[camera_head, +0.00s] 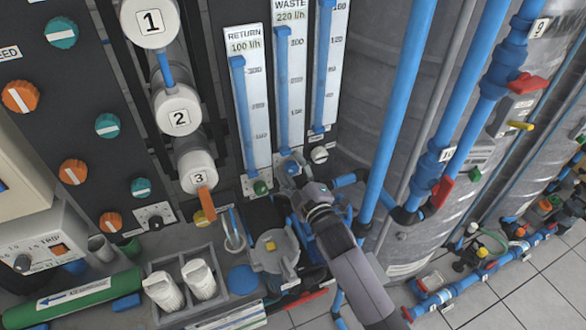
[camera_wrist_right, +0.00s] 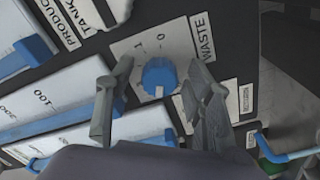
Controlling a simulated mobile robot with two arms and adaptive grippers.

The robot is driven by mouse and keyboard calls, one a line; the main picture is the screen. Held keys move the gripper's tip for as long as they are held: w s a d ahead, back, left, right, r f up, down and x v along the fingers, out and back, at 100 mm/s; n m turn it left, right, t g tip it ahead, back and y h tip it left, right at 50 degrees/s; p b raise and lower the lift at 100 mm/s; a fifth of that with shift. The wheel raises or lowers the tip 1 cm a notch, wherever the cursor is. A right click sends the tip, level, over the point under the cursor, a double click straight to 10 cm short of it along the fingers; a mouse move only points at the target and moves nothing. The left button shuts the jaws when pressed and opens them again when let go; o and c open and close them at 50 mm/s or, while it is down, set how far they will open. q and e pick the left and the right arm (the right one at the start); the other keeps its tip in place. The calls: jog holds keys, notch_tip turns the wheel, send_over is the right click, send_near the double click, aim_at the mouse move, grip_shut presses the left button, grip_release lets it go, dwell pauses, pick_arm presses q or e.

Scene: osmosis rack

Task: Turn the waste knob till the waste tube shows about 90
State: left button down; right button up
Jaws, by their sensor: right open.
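The waste tube (camera_head: 283,85) is the middle of three flow tubes in the head view, under a label reading WASTE 220 l/h. Its blue column reaches near the top of its scale. The waste knob (camera_wrist_right: 158,75) is blue with a pale pointer mark, on a white plate (camera_wrist_right: 130,48) marked 0, 1 and WASTE. In the head view the knob (camera_head: 291,167) sits just below the waste tube. My right gripper (camera_wrist_right: 157,88) is open, with one finger on each side of the knob; contact is unclear. It also shows in the head view (camera_head: 297,178). My left gripper is out of view.
The return tube (camera_head: 242,100) and its green knob (camera_head: 260,187) are left of the waste tube. A third tube (camera_head: 322,70) with a white knob (camera_head: 319,154) is right. Blue vertical pipes (camera_head: 400,110) stand close to my right arm.

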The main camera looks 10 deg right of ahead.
jog(key=shift+c, duration=0.6)
grip_shut()
